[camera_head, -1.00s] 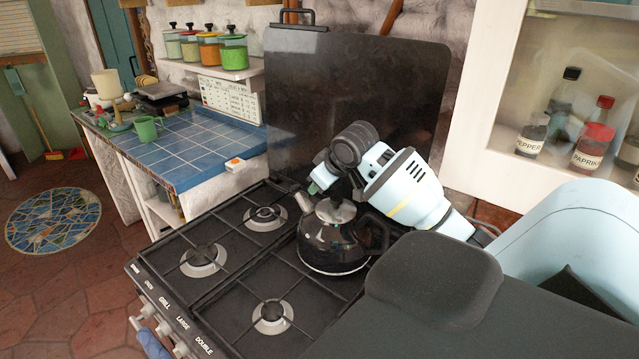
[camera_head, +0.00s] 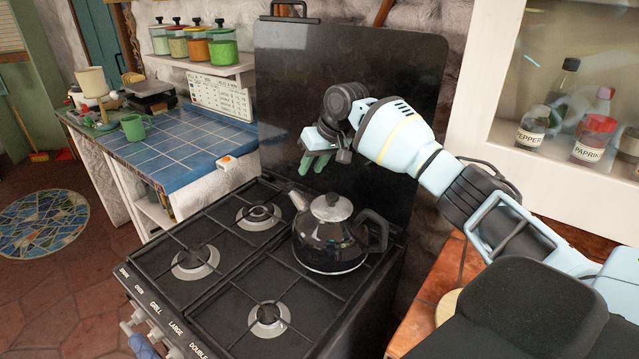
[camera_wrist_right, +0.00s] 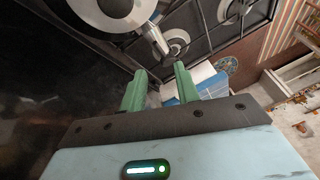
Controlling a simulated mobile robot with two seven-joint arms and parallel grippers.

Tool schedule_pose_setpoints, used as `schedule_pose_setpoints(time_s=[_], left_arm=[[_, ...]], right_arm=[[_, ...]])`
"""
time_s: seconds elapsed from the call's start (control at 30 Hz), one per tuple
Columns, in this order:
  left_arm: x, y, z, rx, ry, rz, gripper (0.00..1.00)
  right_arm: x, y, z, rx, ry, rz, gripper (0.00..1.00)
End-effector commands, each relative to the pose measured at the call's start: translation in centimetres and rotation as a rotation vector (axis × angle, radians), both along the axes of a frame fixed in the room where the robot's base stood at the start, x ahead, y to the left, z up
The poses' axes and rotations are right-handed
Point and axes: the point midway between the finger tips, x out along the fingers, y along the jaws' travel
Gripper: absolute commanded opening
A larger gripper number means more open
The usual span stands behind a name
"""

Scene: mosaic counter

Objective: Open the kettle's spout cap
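The black kettle (camera_head: 330,240) with a silver lid stands upright on the back right of the stove top. Its spout (camera_head: 298,199) points left, with a pale tip; I cannot tell whether the cap is open. My right gripper (camera_head: 314,168) is above and behind the spout, apart from it, with its green fingers spread and empty. In the right wrist view the fingers (camera_wrist_right: 160,82) have a gap between them, and the kettle (camera_wrist_right: 112,12) shows at the top edge with its spout just beyond the fingertips. My left gripper is not in view.
The stove's raised dark lid (camera_head: 350,95) stands close behind the gripper. Burners (camera_head: 268,318) and grates lie around the kettle. A blue tiled counter (camera_head: 185,150) is to the left, and a white cabinet with spice jars (camera_head: 594,138) is to the right.

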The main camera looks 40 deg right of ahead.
Motion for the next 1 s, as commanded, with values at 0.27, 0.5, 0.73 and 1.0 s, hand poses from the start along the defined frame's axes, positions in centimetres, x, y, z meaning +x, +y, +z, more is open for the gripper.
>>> schedule_pose_setpoints(time_s=[0.27,0.5,0.73,1.0], left_arm=[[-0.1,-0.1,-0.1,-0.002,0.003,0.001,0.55],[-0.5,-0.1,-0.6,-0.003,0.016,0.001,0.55],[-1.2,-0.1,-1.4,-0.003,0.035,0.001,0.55],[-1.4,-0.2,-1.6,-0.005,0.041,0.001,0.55]], right_arm=[[0.3,0.1,0.2,0.004,0.005,-0.005,0.31],[1.1,0.5,-2.2,0.003,0.01,-0.005,0.31],[2.4,1.2,-5.3,0.003,0.009,-0.006,0.31],[3.2,1.5,-6.8,0.003,0.005,-0.006,0.31]])
